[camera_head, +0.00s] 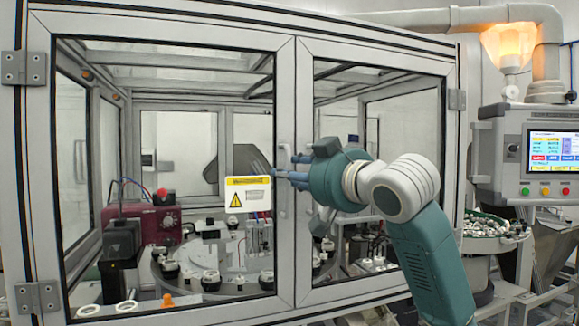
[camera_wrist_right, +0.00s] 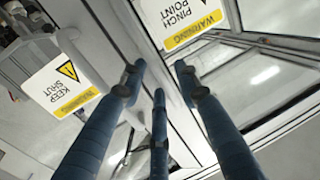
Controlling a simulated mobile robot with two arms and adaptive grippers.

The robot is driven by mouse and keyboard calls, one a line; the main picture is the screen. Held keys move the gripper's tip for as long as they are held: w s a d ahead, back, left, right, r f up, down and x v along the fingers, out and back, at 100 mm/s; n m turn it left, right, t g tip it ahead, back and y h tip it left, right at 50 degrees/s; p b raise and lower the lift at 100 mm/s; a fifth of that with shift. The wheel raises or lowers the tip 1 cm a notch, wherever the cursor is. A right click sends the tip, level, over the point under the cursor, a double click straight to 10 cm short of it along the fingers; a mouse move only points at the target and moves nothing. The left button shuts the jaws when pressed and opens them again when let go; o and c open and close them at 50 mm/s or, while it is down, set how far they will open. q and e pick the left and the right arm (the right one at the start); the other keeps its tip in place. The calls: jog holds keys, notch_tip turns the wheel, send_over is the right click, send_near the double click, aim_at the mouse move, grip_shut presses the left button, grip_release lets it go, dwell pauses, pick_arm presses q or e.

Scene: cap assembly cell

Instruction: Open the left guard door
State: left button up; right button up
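The left guard door (camera_head: 285,90) is a glazed panel in a grey frame, hinged at its left edge. It appears shut beside the right guard door (camera_head: 304,80). A yellow and white warning label (camera_head: 248,193) sits on its glass near the right edge. My right gripper (camera_head: 288,171) reaches in from the right, its blue fingers in front of the frames where the doors meet. In the right wrist view the fingers (camera_wrist_right: 160,72) are spread apart, with the grey door frame (camera_wrist_right: 120,20) beyond them. No held object shows. The fingers partly hide the door handle area. My left gripper is out of view.
Behind the glass are a round table (camera_head: 190,290) with several small parts and a red machine (camera_head: 155,222). A control panel (camera_head: 551,150) and a bowl of parts (camera_head: 490,224) stand at the right.

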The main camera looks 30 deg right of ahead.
jog(key=shift+w, duration=0.6)
grip_shut()
jog(key=shift+f, duration=0.1)
